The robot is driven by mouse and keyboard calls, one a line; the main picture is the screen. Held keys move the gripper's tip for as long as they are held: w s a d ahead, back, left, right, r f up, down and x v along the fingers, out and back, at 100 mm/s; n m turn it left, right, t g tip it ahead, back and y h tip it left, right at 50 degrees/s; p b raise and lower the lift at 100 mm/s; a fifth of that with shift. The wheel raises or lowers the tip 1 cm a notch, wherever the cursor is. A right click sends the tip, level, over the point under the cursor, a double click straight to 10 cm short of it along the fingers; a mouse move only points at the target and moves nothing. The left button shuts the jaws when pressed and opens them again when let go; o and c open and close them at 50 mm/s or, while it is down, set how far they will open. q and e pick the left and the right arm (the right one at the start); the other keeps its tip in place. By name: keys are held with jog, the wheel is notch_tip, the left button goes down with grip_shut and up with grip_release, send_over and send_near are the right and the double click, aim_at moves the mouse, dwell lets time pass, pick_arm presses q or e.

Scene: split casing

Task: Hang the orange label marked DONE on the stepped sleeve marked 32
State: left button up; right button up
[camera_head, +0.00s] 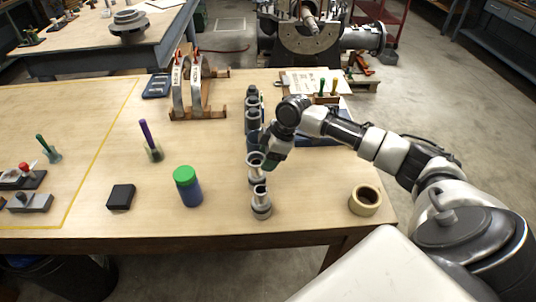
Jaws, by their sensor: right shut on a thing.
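Several grey stepped sleeves stand upright in a row down the middle of the table; the nearest sleeve (261,206) and the one behind it (256,177) show best. The numbers on them are too small to read, so I cannot tell which is marked 32. My right gripper (269,163) points down close beside the second sleeve's top, at its right. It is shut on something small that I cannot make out. I cannot make out an orange label marked DONE. My left gripper is not in view.
A green-capped blue jar (188,188), a black block (120,197) and a purple-handled tool (149,142) stand left of the sleeves. A tape roll (365,200) lies at the right front. A wooden rack (198,115) stands behind. The table between jar and sleeves is clear.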

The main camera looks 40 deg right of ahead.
jog(key=shift+f, duration=0.3)
dwell(0.4)
jog(key=shift+f+b, duration=0.55)
jog(key=shift+f, duration=0.55)
jog(key=shift+f, duration=0.15)
jog(key=shift+f+b, duration=0.55)
jog(key=shift+f, duration=0.55)
jog(key=o, duration=1.1)
jog(key=shift+c, duration=0.2)
